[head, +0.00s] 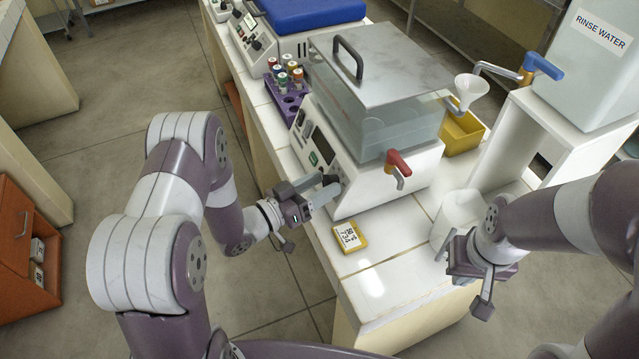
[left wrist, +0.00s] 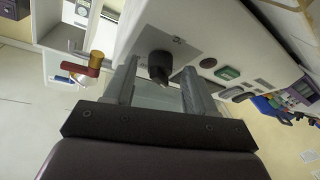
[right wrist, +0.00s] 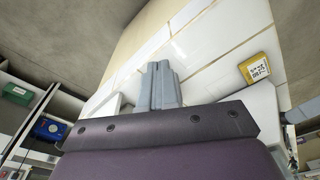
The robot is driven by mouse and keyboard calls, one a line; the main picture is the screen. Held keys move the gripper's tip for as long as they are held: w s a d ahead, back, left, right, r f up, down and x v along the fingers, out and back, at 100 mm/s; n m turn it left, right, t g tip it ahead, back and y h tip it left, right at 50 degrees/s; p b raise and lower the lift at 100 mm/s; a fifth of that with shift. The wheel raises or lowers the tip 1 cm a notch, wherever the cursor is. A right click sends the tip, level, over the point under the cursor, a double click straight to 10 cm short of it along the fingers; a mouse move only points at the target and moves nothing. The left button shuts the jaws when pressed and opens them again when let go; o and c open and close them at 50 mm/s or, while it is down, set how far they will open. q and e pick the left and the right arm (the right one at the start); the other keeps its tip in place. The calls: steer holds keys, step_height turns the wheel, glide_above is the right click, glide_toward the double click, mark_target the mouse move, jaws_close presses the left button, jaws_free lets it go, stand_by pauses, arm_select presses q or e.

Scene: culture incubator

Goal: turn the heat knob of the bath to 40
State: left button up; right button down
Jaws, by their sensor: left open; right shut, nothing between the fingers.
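The water bath (head: 391,170) is a white box with a clear tank and a metal lid (head: 380,55), standing on the white bench. The black heat knob (left wrist: 160,66) sits on its front panel; in the left wrist view it shows between my open fingers, with its pointer toward the lower right. My left gripper (head: 318,193) is open in front of the panel, its fingers on either side of the knob. I cannot tell whether they touch it. In the head view the knob is mostly hidden by the fingers. My right gripper (right wrist: 162,85) is shut and empty over the bench's near right part.
A red-handled tap (head: 399,165) juts from the bath's side. A purple tube rack (head: 287,98) stands behind, and a white jug (head: 458,215) stands near the right gripper.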

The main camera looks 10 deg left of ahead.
arm_select(q)
jaws_close()
steer(key=shift+f, duration=0.1)
steer(key=shift+f+m+b, duration=0.1)
steer(key=shift+m+b, duration=0.55)
steer(key=shift+m, duration=0.05)
steer(key=m+g+h+b, duration=0.1)
steer(key=m+b, duration=0.1)
steer(key=m, duration=0.1)
steer(key=shift+w+a+f+h, duration=0.1)
steer(key=shift+h, duration=0.2)
steer(key=m+g+h+b, duration=0.1)
steer(key=m+g, duration=0.1)
steer(key=m, duration=0.1)
steer(key=shift+w+a+m+b, duration=0.1)
steer(key=shift+w+m+b, duration=0.05)
steer(key=shift+m+b, duration=0.25)
steer(key=shift+m+g+h+b, duration=0.4)
steer(key=shift+m+g+b, duration=0.1)
steer(key=shift+m, duration=0.6)
steer(key=shift+r, duration=0.2)
